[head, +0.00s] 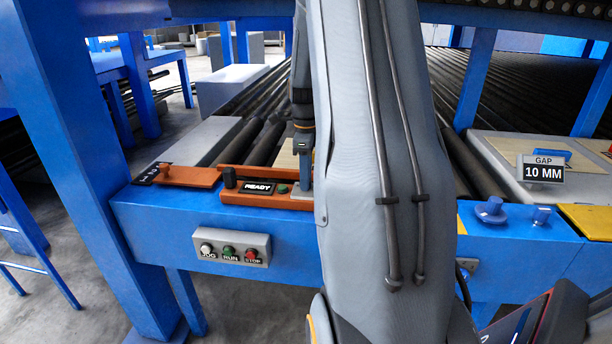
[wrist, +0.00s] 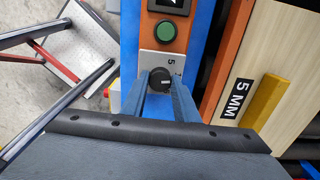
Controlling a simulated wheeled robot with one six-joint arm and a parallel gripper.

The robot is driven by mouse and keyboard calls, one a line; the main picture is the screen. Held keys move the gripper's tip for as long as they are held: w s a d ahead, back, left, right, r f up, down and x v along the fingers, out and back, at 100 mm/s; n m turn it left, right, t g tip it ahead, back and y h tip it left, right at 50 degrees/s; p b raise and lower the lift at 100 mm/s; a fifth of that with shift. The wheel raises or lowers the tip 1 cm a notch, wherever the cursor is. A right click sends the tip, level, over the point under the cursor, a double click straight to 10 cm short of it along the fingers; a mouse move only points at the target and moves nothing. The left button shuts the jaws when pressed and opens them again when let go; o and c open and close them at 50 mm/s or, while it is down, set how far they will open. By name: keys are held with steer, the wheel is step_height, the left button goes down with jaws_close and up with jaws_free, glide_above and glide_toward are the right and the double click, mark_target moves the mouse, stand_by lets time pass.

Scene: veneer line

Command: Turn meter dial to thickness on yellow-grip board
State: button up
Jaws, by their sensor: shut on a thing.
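The meter (head: 262,200) is an orange unit on the blue rail, with a READY display and a green button (wrist: 166,35). Its dial (wrist: 160,82) is a round black knob with a white mark on a pale plate. A 5 and part of another figure show beside the knob. My gripper (wrist: 160,89) has its two blue-grey fingers shut on the dial, one on each side. In the head view the dial is hidden behind my gripper and arm. A pale wooden board (wrist: 285,48) with a yellow grip (wrist: 267,100) carries a black label (wrist: 238,97) reading 5 MM.
A JOG, RUN and STOP button box (head: 232,247) is on the rail's front. An orange block (head: 188,177) lies left of the meter. A GAP display (head: 543,171) reading 10 MM and blue knobs (head: 491,210) are at right. A blue post (head: 75,150) stands at left.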

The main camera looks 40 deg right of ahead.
steer(key=n+p, duration=0.2)
steer(key=n, duration=0.3)
steer(key=shift+r+n, duration=0.1)
steer(key=shift+n, duration=0.2)
steer(key=shift+n+p, duration=0.65)
steer(key=shift+n, duration=1.55)
steer(key=o, duration=1.1)
steer(key=shift+c, duration=0.2)
step_height(320, 180, up, 8)
steer(key=shift+f+b, duration=0.15)
steer(key=shift+b, duration=0.75)
